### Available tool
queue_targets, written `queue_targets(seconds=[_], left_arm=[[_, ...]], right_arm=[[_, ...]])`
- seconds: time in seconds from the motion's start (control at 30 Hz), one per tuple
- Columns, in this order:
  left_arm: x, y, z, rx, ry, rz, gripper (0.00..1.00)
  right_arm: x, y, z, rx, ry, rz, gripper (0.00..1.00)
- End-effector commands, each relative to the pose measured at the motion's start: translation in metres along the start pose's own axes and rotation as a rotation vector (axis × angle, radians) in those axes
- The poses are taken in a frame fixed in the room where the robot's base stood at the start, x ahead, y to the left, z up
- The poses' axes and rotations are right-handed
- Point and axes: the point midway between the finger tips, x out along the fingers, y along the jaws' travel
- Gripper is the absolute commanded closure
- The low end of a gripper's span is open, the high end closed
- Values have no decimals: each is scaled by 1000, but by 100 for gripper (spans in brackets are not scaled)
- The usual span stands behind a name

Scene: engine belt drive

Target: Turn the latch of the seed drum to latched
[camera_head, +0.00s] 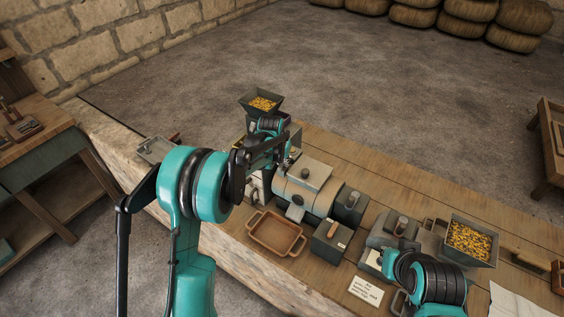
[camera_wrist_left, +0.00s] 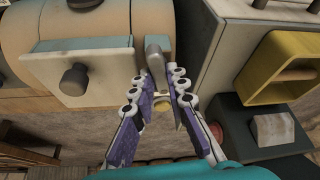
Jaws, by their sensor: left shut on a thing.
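My left gripper (camera_head: 286,160) is at the drum's far left end. In the left wrist view, my left gripper's purple-and-white fingers (camera_wrist_left: 158,85) are closed around a grey latch lever (camera_wrist_left: 153,50) beside the hatch. The fingers hide the lever's lower part. The latch's exact setting cannot be told. My right arm is at the lower right; its fingertips are not clear.
A brown tray (camera_head: 275,235) and a dark box (camera_head: 331,240) stand in front of the drum. Hoppers of yellow grain stand at the back left (camera_head: 262,103) and right (camera_head: 468,240). In the left wrist view, a yellow open box (camera_wrist_left: 283,66) is close on the right.

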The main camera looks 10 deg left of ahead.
Motion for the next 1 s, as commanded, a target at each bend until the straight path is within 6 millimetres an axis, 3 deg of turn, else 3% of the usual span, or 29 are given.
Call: queue_targets(seconds=[1.0], left_arm=[[2, 6, -3, -882, 0, -366, 100]], right_arm=[[16, 0, 12, 0, 0, 0, 100]])
